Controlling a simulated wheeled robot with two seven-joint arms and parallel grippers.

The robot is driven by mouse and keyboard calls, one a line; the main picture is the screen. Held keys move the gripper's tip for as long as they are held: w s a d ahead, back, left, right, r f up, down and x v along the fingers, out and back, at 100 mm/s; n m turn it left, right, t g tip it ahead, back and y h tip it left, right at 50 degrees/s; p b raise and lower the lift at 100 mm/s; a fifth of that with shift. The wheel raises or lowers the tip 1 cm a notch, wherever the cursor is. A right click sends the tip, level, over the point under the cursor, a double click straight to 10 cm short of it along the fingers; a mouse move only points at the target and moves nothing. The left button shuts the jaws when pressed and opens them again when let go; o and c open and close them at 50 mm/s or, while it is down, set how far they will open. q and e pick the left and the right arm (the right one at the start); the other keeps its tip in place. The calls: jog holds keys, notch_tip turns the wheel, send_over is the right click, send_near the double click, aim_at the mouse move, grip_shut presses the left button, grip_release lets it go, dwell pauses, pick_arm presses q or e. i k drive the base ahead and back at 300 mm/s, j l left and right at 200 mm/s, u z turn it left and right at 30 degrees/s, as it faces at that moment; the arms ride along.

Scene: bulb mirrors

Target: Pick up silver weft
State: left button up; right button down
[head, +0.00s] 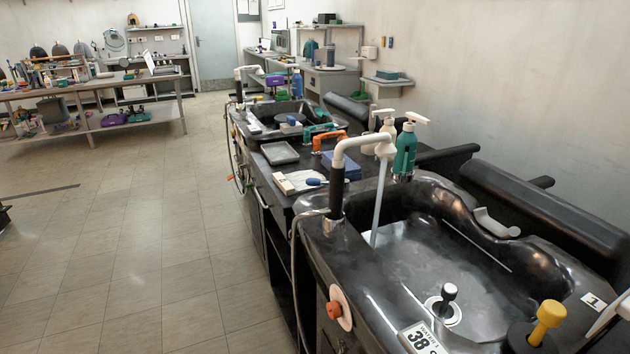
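I cannot make out a silver weft for certain anywhere in the head view. Small items on the far workbench (95,84) and the back counter are too small to tell apart. A grey tray (279,153) lies on the black counter between the two wash basins, and beside it is a pale flat item with a blue-ended object (312,181) on it. Neither of my grippers shows in the view.
A black wash basin (400,295) with a white-topped tap (352,141) fills the right foreground. A teal pump bottle (405,150) stands behind it. A second basin (290,113) is farther back. The tiled floor (150,230) at left is largely clear.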

aim_at(290, 184)
jog(key=i+j+z, duration=0.25)
jog(key=i+j, duration=0.15)
jog(key=j, duration=0.15)
jog(key=i+j+z, duration=0.15)
jog(key=j, duration=0.15)
jog(key=i+j+z, duration=0.1)
jog(key=j, duration=0.25)
jog(key=i+j+z, duration=0.15)
jog(key=j, duration=0.2)
jog(key=i+j+z, duration=0.1)
jog(key=j, duration=0.25)
jog(key=i+j+z, duration=0.15)
jog(key=j, duration=0.2)
